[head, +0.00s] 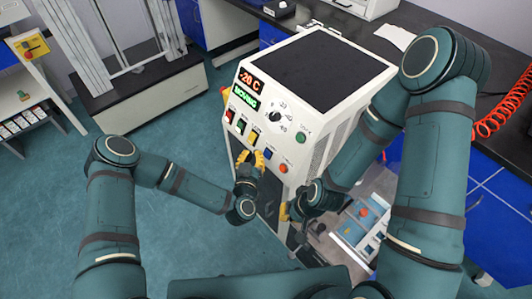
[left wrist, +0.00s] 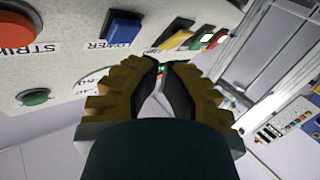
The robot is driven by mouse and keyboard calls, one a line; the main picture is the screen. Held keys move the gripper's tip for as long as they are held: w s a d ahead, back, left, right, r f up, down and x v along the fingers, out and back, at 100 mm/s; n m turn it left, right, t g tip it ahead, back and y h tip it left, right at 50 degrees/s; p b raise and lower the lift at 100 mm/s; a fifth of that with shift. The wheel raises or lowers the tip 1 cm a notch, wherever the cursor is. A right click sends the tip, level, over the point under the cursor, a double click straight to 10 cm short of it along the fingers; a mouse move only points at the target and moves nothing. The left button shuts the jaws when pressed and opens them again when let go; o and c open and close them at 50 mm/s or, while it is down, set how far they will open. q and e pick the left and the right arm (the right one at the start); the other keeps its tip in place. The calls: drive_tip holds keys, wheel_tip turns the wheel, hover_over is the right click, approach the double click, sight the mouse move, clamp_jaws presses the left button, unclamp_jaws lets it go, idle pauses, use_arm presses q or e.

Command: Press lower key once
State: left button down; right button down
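The rheometer cabinet (head: 310,110) carries a front panel with a row of coloured keys. The blue key (head: 268,154) is the lower key; in the left wrist view the blue key (left wrist: 124,27) has a partly readable LOWER label beside it. My left gripper (head: 250,156) is in front of the panel, just left of the blue key and below the yellow key (head: 254,138). In the left wrist view its fingertips (left wrist: 161,63) are together with nothing seen between them, apart from the blue key. My right gripper (head: 286,211) is low beside the cabinet, mostly hidden by its own arm.
The display (head: 248,91) reads -20 C and MOVING. Red (head: 229,116) and green (head: 241,126) keys sit up the row, an orange round button (head: 283,168) below the blue key. A dial (head: 275,116) and green button (head: 300,138) are nearby. Open floor (head: 190,140) lies left.

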use_arm(q)
drive_tip(key=s+a+r+p, duration=0.1)
drive_tip(key=s+a+r, duration=0.1)
drive_tip(key=a, duration=0.1)
drive_tip(key=shift+s+p, duration=0.1)
drive_tip(key=shift+p, duration=0.3)
idle(0.6)
